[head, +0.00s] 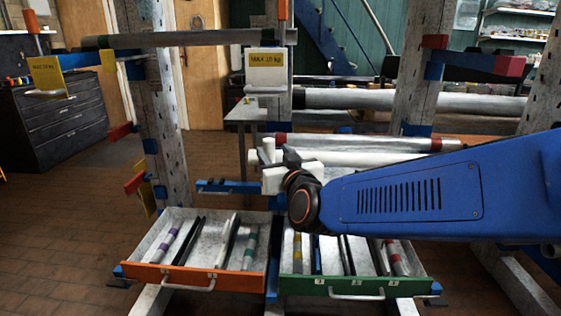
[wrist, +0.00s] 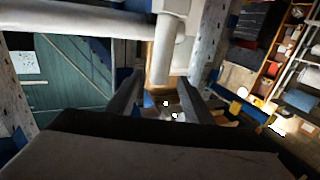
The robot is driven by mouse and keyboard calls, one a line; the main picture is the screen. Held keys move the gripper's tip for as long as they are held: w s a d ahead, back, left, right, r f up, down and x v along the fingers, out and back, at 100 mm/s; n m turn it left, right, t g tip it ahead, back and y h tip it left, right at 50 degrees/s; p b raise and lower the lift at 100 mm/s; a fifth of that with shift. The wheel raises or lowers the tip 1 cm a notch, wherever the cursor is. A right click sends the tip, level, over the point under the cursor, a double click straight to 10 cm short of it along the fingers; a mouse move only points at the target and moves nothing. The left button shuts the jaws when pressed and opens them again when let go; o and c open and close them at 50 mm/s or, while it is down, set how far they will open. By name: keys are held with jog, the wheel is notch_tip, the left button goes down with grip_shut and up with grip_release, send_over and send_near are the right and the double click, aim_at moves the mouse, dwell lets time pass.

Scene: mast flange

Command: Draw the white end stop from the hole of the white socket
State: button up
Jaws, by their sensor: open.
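The white end stop appears to be the pale round peg (wrist: 160,62) in the wrist view. Its near end points between the fingers of my gripper (wrist: 155,92), with a visible gap on either side. Its other end meets a white block (wrist: 172,6), which looks like the white socket; the hole itself is hidden. In the head view a white upright piece (head: 268,151) shows just left of my gripper (head: 290,157). The dark fingers are small there and partly merge with the white parts. My gripper is open and holds nothing.
Pale bars (head: 345,158) and a grey bar with a red end (head: 360,142) lie behind my gripper. Below are an orange-fronted drawer (head: 190,280) and a green-fronted drawer (head: 355,287) with rods. A perforated post (head: 165,120) stands left.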

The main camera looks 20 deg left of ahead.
aim_at(265, 140)
jog(key=x, duration=0.9)
jog(key=shift+w+a, duration=0.1)
jog(key=shift+w, duration=0.1)
grip_shut()
